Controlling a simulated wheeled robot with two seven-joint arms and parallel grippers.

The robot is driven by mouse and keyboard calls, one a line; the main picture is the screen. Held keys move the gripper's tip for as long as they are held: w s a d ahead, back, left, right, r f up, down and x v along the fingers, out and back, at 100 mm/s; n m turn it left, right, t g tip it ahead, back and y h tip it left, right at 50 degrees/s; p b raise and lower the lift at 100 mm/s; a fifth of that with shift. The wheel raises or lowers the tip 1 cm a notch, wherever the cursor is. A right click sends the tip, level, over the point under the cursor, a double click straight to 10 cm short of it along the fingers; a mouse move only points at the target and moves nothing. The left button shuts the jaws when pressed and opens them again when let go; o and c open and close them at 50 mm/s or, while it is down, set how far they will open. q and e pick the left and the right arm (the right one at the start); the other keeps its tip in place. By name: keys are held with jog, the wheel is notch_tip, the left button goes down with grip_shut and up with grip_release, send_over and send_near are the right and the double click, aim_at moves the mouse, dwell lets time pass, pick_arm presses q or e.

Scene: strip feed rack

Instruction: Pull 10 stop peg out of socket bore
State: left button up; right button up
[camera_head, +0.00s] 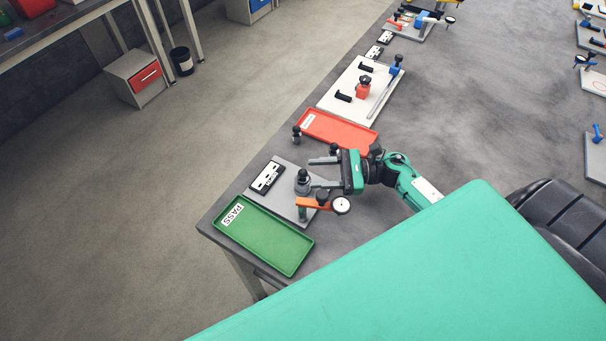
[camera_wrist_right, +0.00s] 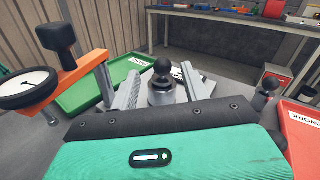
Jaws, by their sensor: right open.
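The stop peg (camera_head: 302,174) stands upright in its socket on a grey plate (camera_head: 283,189). In the right wrist view its dark ball knob (camera_wrist_right: 162,67) rises above a metal cylindrical socket (camera_wrist_right: 161,93). My right gripper (camera_head: 322,173) is open, with its fingers pointing left toward the peg. In the right wrist view the two fingers of this gripper (camera_wrist_right: 160,85) show on either side of the peg, with gaps visible. The peg's lower part is hidden inside the socket. My left gripper is not in view.
An orange arm (camera_head: 312,203) with a dial gauge (camera_head: 341,205) stands close beside the gripper. A green PASS tray (camera_head: 262,236) lies in front, a red tray (camera_head: 338,131) behind. Another knobbed peg (camera_head: 297,134) stands by the red tray. A black-and-white label block (camera_head: 267,178) lies on the plate.

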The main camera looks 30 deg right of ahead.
aim_at(304, 173)
jog(key=p+x, duration=0.2)
jog(key=x, duration=0.1)
jog(key=shift+w+a, duration=0.1)
jog(key=shift+w, duration=0.25)
jog(key=shift+w+a+f, duration=0.1)
jog(key=shift+a, duration=0.3)
jog(key=c, duration=1)
grip_shut()
